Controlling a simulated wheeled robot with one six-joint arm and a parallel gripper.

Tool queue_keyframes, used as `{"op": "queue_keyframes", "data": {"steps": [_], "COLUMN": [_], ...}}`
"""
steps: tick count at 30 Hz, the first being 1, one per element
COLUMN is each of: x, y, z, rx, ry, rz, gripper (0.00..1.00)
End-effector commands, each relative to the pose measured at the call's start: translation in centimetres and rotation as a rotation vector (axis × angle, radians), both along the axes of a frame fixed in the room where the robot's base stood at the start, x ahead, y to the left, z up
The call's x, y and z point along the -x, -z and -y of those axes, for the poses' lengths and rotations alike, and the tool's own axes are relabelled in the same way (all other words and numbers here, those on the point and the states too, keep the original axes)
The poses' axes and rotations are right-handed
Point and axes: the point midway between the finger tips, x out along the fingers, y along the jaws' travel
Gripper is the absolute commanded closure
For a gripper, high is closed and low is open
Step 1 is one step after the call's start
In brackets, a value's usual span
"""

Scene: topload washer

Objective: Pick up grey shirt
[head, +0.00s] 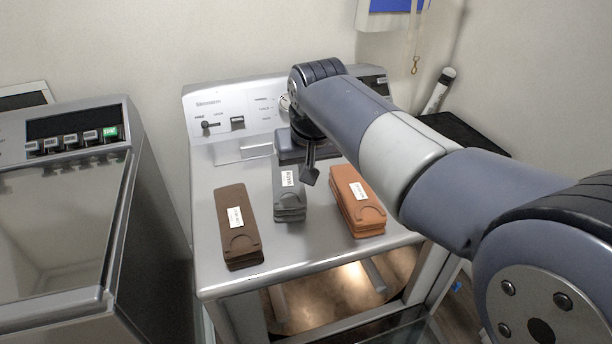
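The grey shirt (289,203) appears to be the grey folded stack with a white label, lying in the middle of a metal top (307,240), between a brown stack and an orange stack. My gripper (308,172) is over the far right part of the grey stack, with one dark finger showing, pointing down beside the label. The other finger is hidden or cannot be made out, so I cannot tell whether the gripper is open or shut. I cannot tell whether the visible finger touches the grey stack. The far end of the stack is partly covered by my gripper.
A brown folded stack (238,222) lies to the left and an orange folded stack (357,203) to the right, both close to the grey one. A control panel (235,112) rises behind. A grey machine (65,160) with buttons stands at the left.

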Motion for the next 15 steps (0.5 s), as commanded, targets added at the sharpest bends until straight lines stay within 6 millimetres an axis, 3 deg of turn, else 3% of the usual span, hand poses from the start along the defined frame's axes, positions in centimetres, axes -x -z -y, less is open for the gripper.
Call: {"op": "queue_keyframes", "data": {"steps": [6, 15], "x": [-0.03, -0.05], "y": [-0.22, -0.29], "z": [-0.05, -0.06], "rx": [-0.003, -0.003], "ry": [0.000, 0.000], "rz": [0.001, 0.003], "gripper": [1.00, 0.76]}}
